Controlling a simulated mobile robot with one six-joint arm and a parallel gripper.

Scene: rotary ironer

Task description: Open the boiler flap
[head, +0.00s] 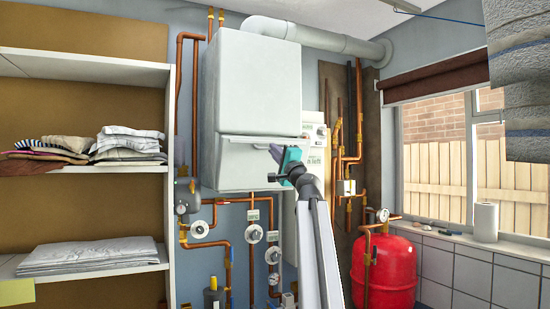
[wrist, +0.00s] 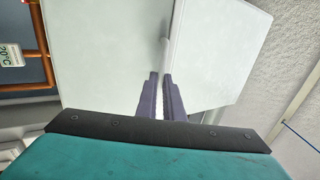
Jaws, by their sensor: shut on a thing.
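The white boiler (head: 258,85) hangs on the wall in the middle of the head view. Its flap (head: 240,165) is the lower front part, with a pale handle bar (head: 238,139) along its top edge. I see no clear gap at the flap. My teal gripper (head: 276,152) is at the right part of the bar. In the wrist view the two dark fingers (wrist: 162,92) are shut on the handle bar (wrist: 166,50), which runs up from between the fingertips, with white panels on both sides. The fingers hide the held part of the bar.
Copper pipes and valves (head: 252,238) run below the boiler. A red tank (head: 385,270) stands at the lower right, near the window. Shelves with folded cloth (head: 130,143) stand at the left. A grey towel (head: 525,90) hangs at the upper right.

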